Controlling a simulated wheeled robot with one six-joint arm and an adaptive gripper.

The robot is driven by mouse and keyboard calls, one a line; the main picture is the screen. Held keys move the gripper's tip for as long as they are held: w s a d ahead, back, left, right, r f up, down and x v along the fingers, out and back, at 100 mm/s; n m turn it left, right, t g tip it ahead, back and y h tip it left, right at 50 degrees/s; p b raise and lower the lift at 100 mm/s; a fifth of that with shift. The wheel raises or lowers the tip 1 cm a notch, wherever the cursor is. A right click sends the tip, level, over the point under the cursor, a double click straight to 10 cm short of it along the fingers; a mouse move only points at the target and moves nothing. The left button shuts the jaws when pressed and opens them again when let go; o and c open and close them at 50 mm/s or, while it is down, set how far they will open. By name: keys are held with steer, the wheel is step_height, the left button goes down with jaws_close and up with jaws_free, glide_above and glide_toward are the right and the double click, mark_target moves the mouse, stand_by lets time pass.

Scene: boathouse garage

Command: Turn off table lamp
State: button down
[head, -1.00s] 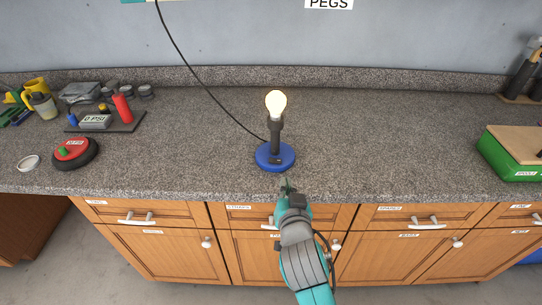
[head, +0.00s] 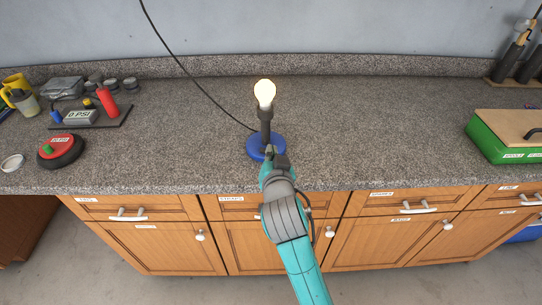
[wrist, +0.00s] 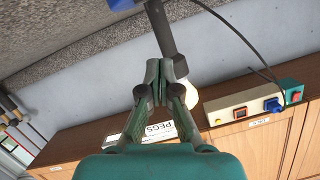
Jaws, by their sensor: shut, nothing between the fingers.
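The table lamp has a round blue base (head: 253,149), a dark post (head: 265,125) and a bare bulb (head: 265,93) that is lit pale yellow. It stands upright on the grey speckled counter. My gripper (head: 271,154) is at the near right side of the base and hides part of it. In the wrist view my gripper (wrist: 160,72) is shut and empty, with its fingertips close to the dark post (wrist: 163,32). The bulb (wrist: 186,108) shows partly behind the fingers. I cannot tell whether they touch the lamp. No switch is clearly visible.
A black cord (head: 190,80) runs from the lamp up the wall. A red and black round device (head: 60,150) and a gauge tray (head: 118,117) are at the left. A green box (head: 487,142) is at the right. The counter (head: 390,125) between is clear.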

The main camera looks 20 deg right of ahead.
steer(key=x, duration=0.6)
steer(key=shift+w+d+f, duration=0.1)
steer(key=shift+w+f, duration=0.05)
steer(key=shift+w, duration=0.1)
steer(key=shift+w+a+f, duration=0.15)
steer(key=shift+a+f, duration=0.05)
steer(key=shift+f, duration=0.35)
steer(key=shift+w+a+f, duration=0.15)
steer(key=shift+f, duration=0.4)
steer(key=shift+w+a+f, duration=0.1)
steer(key=shift+a+f, duration=0.1)
steer(key=shift+f, duration=0.65)
steer(key=shift+a+f+n, duration=0.3)
steer(key=shift+f+n, duration=0.05)
steer(key=shift+n, duration=0.05)
steer(key=shift+f, duration=0.15)
